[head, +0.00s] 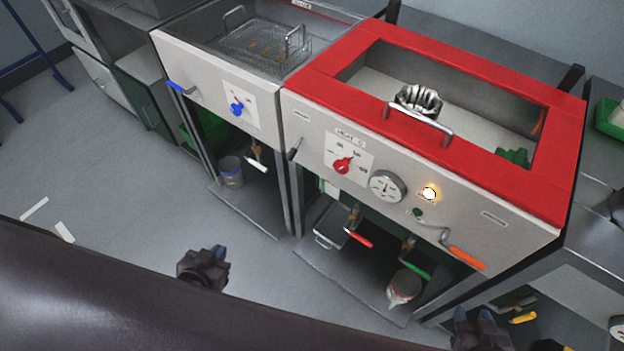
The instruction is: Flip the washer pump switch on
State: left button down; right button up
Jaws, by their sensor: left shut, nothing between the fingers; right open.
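The red-topped machine (320,75) has a pale front panel with a red rotary knob (343,165), a round gauge (387,187), a lit yellow lamp (429,194) and a small dark green control (417,212) below the lamp. A dark-handled lever (294,148) is at the panel's left edge. The left unit (205,68) has a blue rotary knob (237,107). My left gripper (217,257) is shut and empty, apart from both fronts. My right gripper (474,315) is open at the bottom edge.
An orange-handled lever (466,258) and a blue-handled lever (181,88) stick out from the fronts. Below are red and green valve handles, a bucket (231,172) and a jar (404,287). A wire basket (262,45) sits in the left unit.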

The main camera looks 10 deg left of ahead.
aim_at(291, 154)
jog(key=k+l, duration=0.1)
jog(key=l, duration=0.25)
jog(key=k+l, duration=0.1)
jog(key=l, duration=0.2)
jog(key=k+l, duration=0.1)
jog(key=l, duration=0.25)
jog(key=k+l, duration=0.1)
jog(key=l, duration=0.25)
